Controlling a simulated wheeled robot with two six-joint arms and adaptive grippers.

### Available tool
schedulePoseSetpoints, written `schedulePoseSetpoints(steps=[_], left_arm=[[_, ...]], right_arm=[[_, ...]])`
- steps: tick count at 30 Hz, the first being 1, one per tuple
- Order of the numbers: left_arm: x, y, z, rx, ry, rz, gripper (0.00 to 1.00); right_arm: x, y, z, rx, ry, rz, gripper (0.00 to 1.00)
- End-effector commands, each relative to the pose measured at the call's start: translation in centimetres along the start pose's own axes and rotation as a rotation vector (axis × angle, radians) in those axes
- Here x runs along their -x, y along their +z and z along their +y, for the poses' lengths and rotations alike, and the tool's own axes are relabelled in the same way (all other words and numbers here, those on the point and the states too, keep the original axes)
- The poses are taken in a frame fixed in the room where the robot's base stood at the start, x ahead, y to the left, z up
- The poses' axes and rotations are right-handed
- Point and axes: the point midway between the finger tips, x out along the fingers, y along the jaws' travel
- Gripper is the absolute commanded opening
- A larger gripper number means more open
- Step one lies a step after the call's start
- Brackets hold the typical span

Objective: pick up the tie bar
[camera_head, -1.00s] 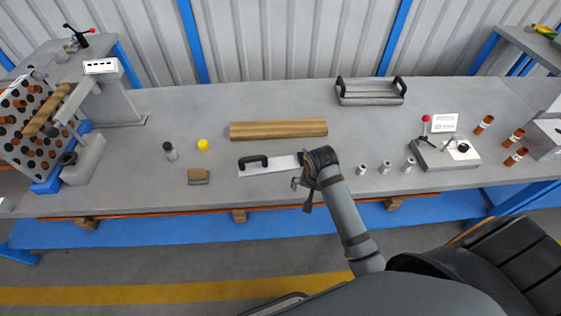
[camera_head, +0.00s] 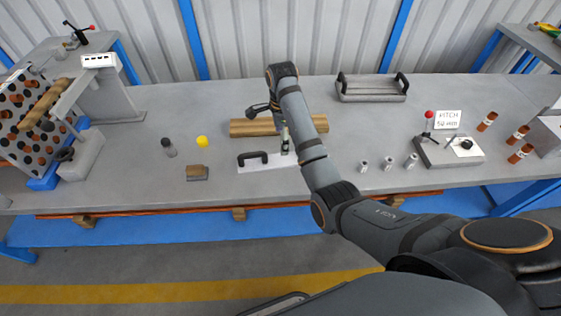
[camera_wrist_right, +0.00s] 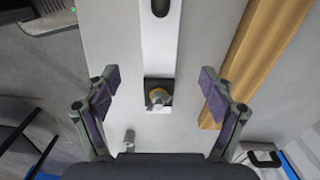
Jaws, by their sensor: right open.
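I take the tie bar (camera_head: 262,164) to be the pale flat bar with a black arched handle near its left end. It lies on the bench in front of a wooden beam. In the right wrist view the bar (camera_wrist_right: 160,45) runs down from the top edge to a dark square piece with a brass-coloured round top (camera_wrist_right: 158,97). My right gripper (camera_head: 272,125) is above the bar's right part. In the wrist view its open fingers (camera_wrist_right: 160,78) stand apart either side of the bar's line, with nothing held. My left gripper is out of view.
The wooden beam (camera_head: 240,128) lies just behind the bar. A brush-like block (camera_head: 197,174), a yellow piece (camera_head: 202,141) and a small cylinder (camera_head: 169,147) are to the left. Small metal sleeves (camera_head: 388,164) and a fixture with a red knob (camera_head: 450,152) are to the right. A handled tray (camera_head: 371,90) stands behind.

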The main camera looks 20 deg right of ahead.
Motion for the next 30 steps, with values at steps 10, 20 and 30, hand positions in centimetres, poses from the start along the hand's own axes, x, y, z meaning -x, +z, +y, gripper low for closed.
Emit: schedulePoseSetpoints(steps=[10, 20, 30], left_arm=[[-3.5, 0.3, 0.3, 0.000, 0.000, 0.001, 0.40], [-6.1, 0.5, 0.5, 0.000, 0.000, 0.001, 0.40], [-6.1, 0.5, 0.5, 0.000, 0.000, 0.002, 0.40]], right_arm=[[-3.6, -0.1, 0.0, 0.001, -0.002, 0.000, 0.83], [-8.1, -0.3, 0.2, 0.002, 0.002, 0.001, 0.83], [-8.6, -0.3, 0.1, 0.002, -0.001, 0.000, 0.71]])
